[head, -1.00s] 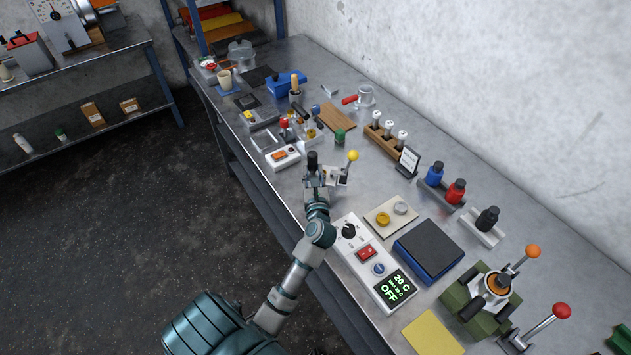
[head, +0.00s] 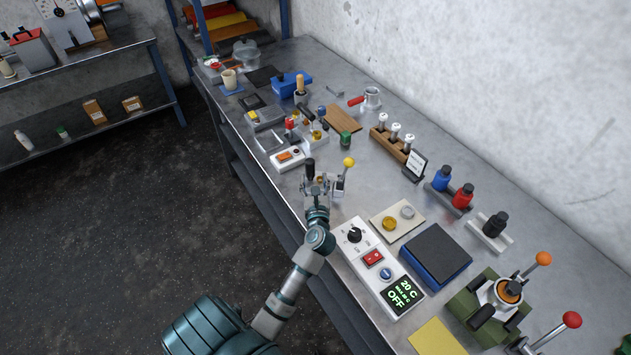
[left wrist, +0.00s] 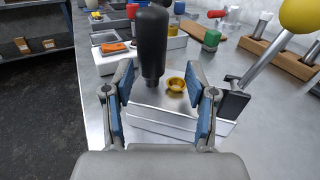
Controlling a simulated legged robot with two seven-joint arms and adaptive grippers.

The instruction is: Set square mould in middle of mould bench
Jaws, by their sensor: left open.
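My left gripper (head: 318,183) is open over the bench, at a small metal fixture. In the left wrist view its two blue-padded fingers (left wrist: 163,100) stand apart. A black upright handle (left wrist: 152,45) and a small brass cup (left wrist: 176,86) show between and beyond them, above a pale metal block (left wrist: 165,118). A lever with a yellow knob (head: 348,162) rises beside the gripper. The bench (head: 330,85) is a long metal top along the wall. I cannot tell for sure which piece is the square mould, or where the mould bench is. My right gripper is not in view.
A white control box (head: 378,266) reading 20 C and OFF stands near the front edge. Beside it are a beige plate (head: 380,213) with round pieces and a dark-topped blue block (head: 435,254). A white box with an orange switch (head: 288,158) lies beyond my gripper.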

